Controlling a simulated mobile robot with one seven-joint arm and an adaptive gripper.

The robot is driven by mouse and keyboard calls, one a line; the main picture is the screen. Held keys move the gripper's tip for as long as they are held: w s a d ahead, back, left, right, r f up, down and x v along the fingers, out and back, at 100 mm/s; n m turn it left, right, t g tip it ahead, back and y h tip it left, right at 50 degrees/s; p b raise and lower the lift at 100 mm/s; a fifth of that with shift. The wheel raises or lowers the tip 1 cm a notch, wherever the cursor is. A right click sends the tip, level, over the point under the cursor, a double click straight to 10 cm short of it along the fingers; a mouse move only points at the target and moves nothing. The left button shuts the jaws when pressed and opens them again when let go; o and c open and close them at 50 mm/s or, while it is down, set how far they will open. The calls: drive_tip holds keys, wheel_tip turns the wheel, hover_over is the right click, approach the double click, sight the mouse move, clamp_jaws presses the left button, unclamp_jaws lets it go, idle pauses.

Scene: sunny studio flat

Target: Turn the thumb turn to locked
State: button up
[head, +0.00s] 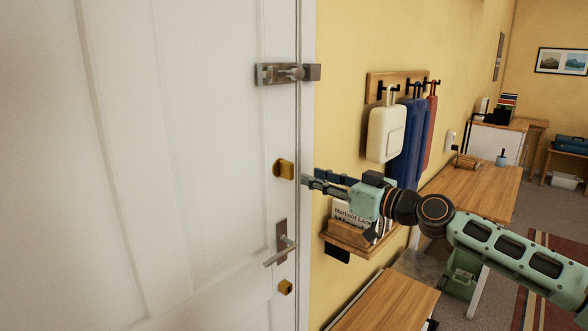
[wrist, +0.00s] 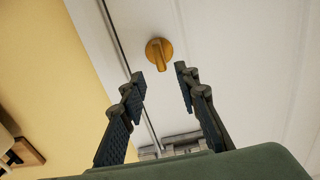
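A brass thumb turn (head: 284,168) is on the white door (head: 200,150), near its right edge, above the lever handle (head: 282,246). In the wrist view the thumb turn (wrist: 159,54) is a round brass plate with a raised grip, ahead of the fingertips and a little left of the middle of the gap. My gripper (head: 306,178) is just right of the thumb turn in the head view. In the wrist view my gripper (wrist: 160,74) is open, with nothing between its fingers. The fingers do not appear to touch the thumb turn.
A sliding bolt (head: 287,73) is higher on the door, and a second brass fitting (head: 285,287) is below the handle. Right of the door, a hook rack (head: 395,79) holds hanging things above a small wooden shelf (head: 347,238). A wooden-topped table (head: 470,192) stands farther right.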

sight(293, 170)
drive_tip(key=p+x, duration=0.1)
drive_tip(key=x, duration=0.7)
drive_tip(key=shift+c, duration=0.3)
clamp_jaws()
